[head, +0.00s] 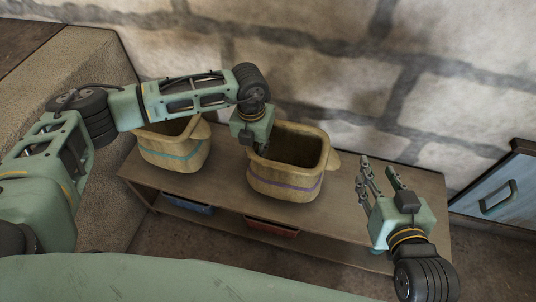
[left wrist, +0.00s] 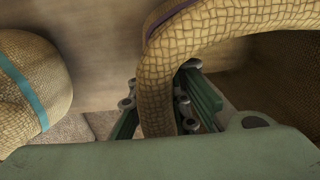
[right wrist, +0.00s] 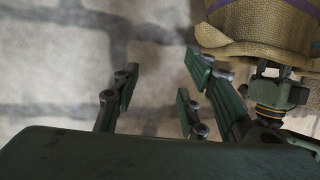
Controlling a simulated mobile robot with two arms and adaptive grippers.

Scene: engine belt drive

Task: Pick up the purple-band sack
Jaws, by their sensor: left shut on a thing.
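The purple-band sack (head: 287,180) is an open-topped woven container with a purple stripe, upright on the wooden bench. In the head view my left gripper (head: 250,140) reaches down at its left rim, and its fingertips are mostly hidden. In the left wrist view the fingers of my left gripper (left wrist: 165,110) are shut on the sack's wall (left wrist: 165,75), one on each side. My right gripper (head: 380,180) is open and empty, to the right of the sack. In the right wrist view its fingers (right wrist: 165,100) are spread, with the sack (right wrist: 262,30) at the upper right.
A similar sack with a teal band (head: 175,150) stands to the left on the wooden bench (head: 400,180). A blue item (head: 188,204) and a red item (head: 270,228) are on the lower shelf. A stone wall (head: 320,60) is behind. A blue cabinet (head: 500,200) stands at the right.

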